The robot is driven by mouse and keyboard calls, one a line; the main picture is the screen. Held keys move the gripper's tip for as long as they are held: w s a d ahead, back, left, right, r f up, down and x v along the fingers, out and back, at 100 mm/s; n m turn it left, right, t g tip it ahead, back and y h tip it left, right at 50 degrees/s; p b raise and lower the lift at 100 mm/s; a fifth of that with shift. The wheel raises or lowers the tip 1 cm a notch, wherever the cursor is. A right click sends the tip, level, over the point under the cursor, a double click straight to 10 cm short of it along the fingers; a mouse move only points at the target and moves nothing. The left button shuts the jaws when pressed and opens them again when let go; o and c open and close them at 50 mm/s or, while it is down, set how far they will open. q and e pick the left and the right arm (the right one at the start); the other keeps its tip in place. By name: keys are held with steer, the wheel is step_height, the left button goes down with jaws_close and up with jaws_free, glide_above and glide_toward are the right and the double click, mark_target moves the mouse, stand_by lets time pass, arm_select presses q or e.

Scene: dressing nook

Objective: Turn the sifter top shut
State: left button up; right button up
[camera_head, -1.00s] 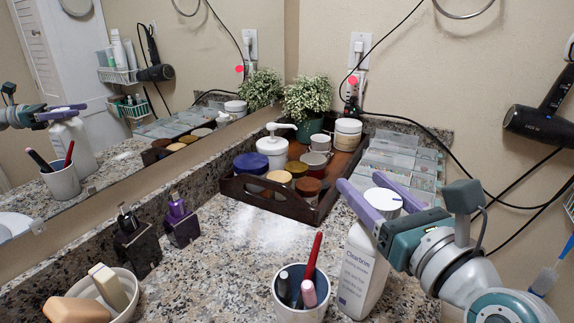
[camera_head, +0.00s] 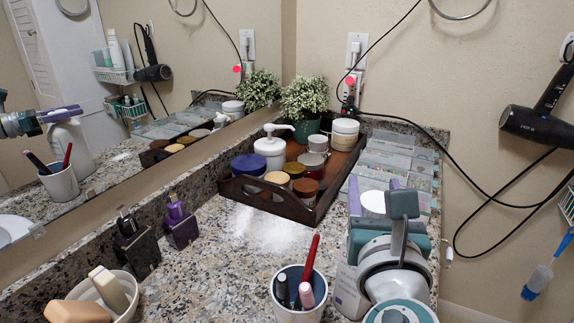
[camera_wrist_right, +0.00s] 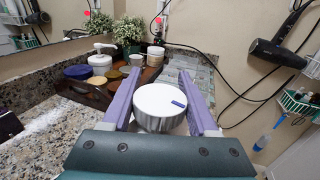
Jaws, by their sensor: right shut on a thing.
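The sifter top (camera_head: 373,203) is a round white cap on a white Clearbrim bottle (camera_head: 346,292) that stands upright on the counter. My right gripper (camera_head: 374,193) is shut on the sifter top, one purple finger on either side of it. In the right wrist view the cap (camera_wrist_right: 159,98) sits between the fingers of the gripper (camera_wrist_right: 160,82), with a small blue mark on the right of its upper face. My wrist hides most of the bottle in the head view. My left gripper is not in view.
A cup (camera_head: 297,300) with brushes stands close left of the bottle. Behind are a dark tray (camera_head: 283,207) of jars and a clear divided box (camera_head: 405,160). A bowl of soaps (camera_head: 127,302) and two dark bottles are left. A hair dryer (camera_head: 535,124) hangs on the right wall.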

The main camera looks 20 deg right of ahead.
mark_target(383, 216)
stand_by(0.4)
steer(key=o, duration=1.4)
steer(key=shift+s, duration=0.1)
steer(key=v, duration=0.9)
steer(key=shift+s+a, duration=0.25)
steer(key=shift+s, duration=0.05)
steer(key=shift+d, duration=0.1)
